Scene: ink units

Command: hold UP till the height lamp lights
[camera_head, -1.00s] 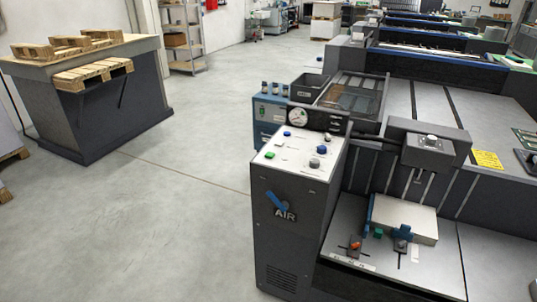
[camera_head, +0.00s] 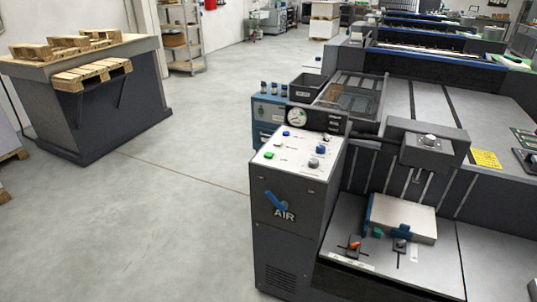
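A white-topped control panel (camera_head: 294,157) sits on the grey cabinet marked AIR (camera_head: 285,216), right of the picture's middle. It carries a blue button (camera_head: 287,134), a green button (camera_head: 268,156), another blue button (camera_head: 320,149) and a grey knob (camera_head: 313,163). Their labels are too small to read, so I cannot tell which is UP. A round gauge (camera_head: 296,116) stands behind the panel. I cannot make out which part is the height lamp or whether any lamp is lit. Neither of my grippers is in view.
A pale stack (camera_head: 407,216) lies on the low bed right of the cabinet, with small blue, green and orange fittings before it. A dark tray (camera_head: 308,87) stands behind the gauge. A table with wooden pallets (camera_head: 92,74) stands left. The floor between is clear.

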